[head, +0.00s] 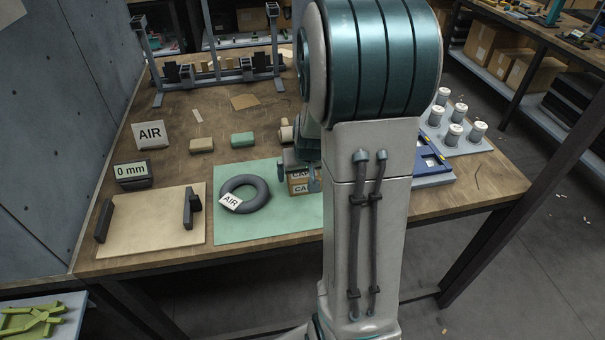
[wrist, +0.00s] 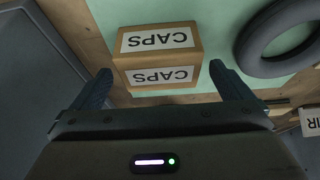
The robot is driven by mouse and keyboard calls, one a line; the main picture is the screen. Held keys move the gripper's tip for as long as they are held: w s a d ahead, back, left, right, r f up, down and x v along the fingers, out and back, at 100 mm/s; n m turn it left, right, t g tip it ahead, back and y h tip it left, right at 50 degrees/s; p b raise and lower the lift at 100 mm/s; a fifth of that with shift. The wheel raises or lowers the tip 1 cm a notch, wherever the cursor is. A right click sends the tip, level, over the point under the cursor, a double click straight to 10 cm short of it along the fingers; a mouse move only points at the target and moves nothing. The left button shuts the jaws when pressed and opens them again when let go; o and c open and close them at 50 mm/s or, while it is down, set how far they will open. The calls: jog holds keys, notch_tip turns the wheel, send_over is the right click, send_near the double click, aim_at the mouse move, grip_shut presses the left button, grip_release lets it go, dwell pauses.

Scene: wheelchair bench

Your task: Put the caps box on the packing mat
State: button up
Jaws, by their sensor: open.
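The caps box (head: 303,182) is a small brown carton with white CAPS labels. It rests on or just above the green mat (head: 258,226), which I take as the packing mat; contact underneath cannot be seen. In the wrist view the caps box (wrist: 160,43) sits between the fingers, over the green mat (wrist: 218,35). My gripper (head: 300,178) is open, with one finger on each side of the box and visible gaps beside it. My arm hides part of the mat's right side.
A dark ring (head: 246,192) with an AIR tag lies on the mat, left of the box. A beige board (head: 152,226) with two black uprights lies further left. Green (head: 242,139) and tan (head: 201,145) blocks sit behind. A blue tray (head: 432,170) and several white-topped cylinders (head: 455,132) stand right.

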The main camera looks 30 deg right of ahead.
jog(key=v, duration=1)
jog(key=s+a+r+n+g+y, duration=0.1)
jog(key=s+a+r+n, duration=0.2)
jog(key=s+a, duration=1.1)
jog(key=shift+s+g, duration=0.15)
jog(key=shift+g, duration=0.15)
